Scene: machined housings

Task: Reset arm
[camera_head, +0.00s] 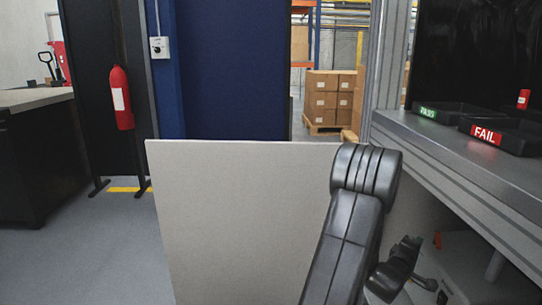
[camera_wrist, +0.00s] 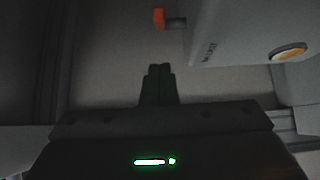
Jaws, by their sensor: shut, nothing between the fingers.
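My gripper (camera_wrist: 159,70) shows in the wrist view with its two dark fingers together and nothing between them. In the head view my dark grey arm rises from the lower middle and bends down at the right, its end hanging low beside the workbench (camera_head: 455,165). The fingers are too small and dark there to make out well. In the wrist view, a pale machine housing (camera_wrist: 235,30) with a yellow round button (camera_wrist: 289,52) lies beyond the fingers, to the right. The fingers appear apart from both.
A black tray with a green label (camera_head: 450,112) and a black tray labelled FAIL (camera_head: 508,140) stand on the workbench; a small red item (camera_head: 523,98) shows by the latter. A pale panel (camera_head: 235,215) stands ahead. Open floor (camera_head: 110,255) lies at left.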

